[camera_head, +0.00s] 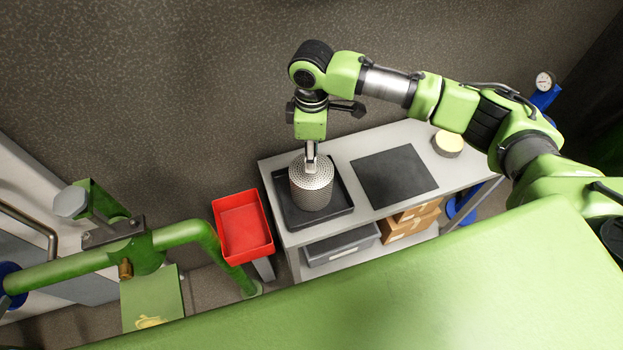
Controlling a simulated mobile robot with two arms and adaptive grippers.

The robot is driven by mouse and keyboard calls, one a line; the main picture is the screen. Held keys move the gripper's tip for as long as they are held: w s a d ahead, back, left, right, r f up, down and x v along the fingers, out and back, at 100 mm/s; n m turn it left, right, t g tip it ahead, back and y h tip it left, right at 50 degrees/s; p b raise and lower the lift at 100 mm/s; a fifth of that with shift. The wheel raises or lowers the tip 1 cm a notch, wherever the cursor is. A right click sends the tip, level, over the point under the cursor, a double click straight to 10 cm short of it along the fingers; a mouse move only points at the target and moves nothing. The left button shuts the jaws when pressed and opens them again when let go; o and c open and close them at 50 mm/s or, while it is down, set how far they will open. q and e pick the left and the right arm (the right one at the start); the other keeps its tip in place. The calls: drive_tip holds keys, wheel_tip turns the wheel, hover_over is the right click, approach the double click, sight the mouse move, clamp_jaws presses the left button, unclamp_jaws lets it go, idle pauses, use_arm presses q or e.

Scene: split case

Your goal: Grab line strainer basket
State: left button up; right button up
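The strainer basket (311,188) is a grey perforated metal cylinder. It stands upright in a black tray (340,203) at the left end of a grey bench; I cannot tell whether its base touches the tray floor. My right gripper (311,157) comes down from above, at the basket's top centre. Its narrow metal end meets the top of the basket. Whether the fingers are closed on a handle there is too small to tell. My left gripper is not in view.
A red bin (242,227) stands left of the bench (343,143). A dark mat (395,177) and a round yellowish-topped object (448,143) lie to the right. A grey bin (341,244) and cardboard boxes (410,220) sit on the lower shelf. Green piping (185,233) is at left.

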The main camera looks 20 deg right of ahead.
clamp_jaws()
drive_tip(key=shift+r, duration=0.15)
